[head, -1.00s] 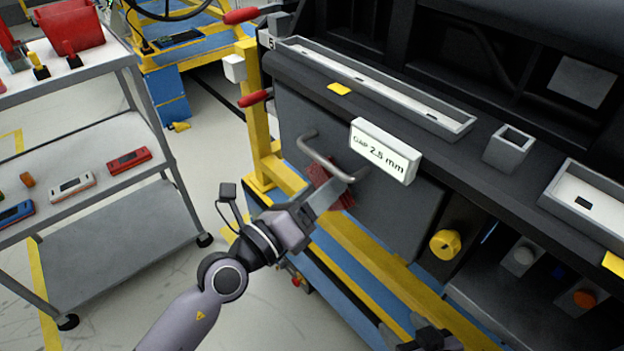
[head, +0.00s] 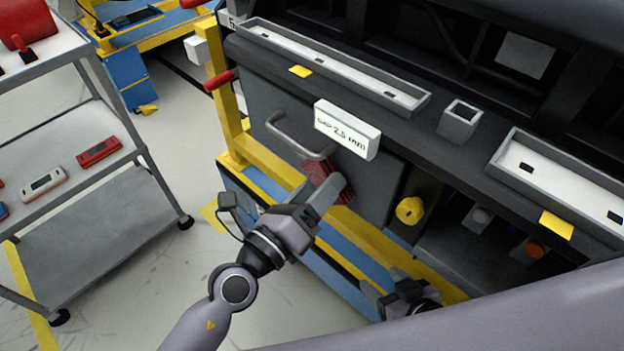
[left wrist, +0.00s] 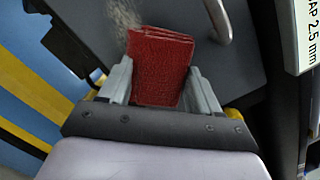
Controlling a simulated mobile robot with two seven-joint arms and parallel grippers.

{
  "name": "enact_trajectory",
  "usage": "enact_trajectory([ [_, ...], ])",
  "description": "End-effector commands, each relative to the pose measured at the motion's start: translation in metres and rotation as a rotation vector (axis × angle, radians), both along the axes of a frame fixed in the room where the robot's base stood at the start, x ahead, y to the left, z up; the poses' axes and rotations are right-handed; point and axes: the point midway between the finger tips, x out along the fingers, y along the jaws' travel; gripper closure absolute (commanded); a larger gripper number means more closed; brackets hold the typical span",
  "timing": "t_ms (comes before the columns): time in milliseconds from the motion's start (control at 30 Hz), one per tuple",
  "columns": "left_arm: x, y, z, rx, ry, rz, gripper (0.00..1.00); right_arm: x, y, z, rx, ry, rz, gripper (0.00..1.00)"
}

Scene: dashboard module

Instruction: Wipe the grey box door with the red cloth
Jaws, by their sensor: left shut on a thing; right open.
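The grey box door (head: 372,180) is a dark panel with a bar handle (head: 298,139), below the dashboard ledge. My left gripper (head: 330,190) is at the door's lower part, below the handle. It is shut on the folded red cloth (head: 322,176), partly hidden by the fingers. In the left wrist view the cloth (left wrist: 160,66) sticks out between both fingers, in front of the door (left wrist: 175,14). A pale dusty smudge (left wrist: 124,20) shows on the door beside the cloth. I cannot tell whether the cloth touches the door. My right gripper (head: 390,296) is low at the bottom, open.
A yellow knob (head: 410,210) is right of the door. Yellow and blue frame rails (head: 300,205) run below. A grey cart (head: 95,220) stands at left, with clear floor between.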

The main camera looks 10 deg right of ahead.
Motion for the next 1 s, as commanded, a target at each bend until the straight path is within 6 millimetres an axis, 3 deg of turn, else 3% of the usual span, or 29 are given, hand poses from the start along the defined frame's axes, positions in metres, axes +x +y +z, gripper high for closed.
enact_trajectory([
  [1000,0.052,0.038,-0.001,0.001,-0.003,0.002,0.62,0.0,0.0,-0.017,0.001,-0.001,-0.001,0.4],
])
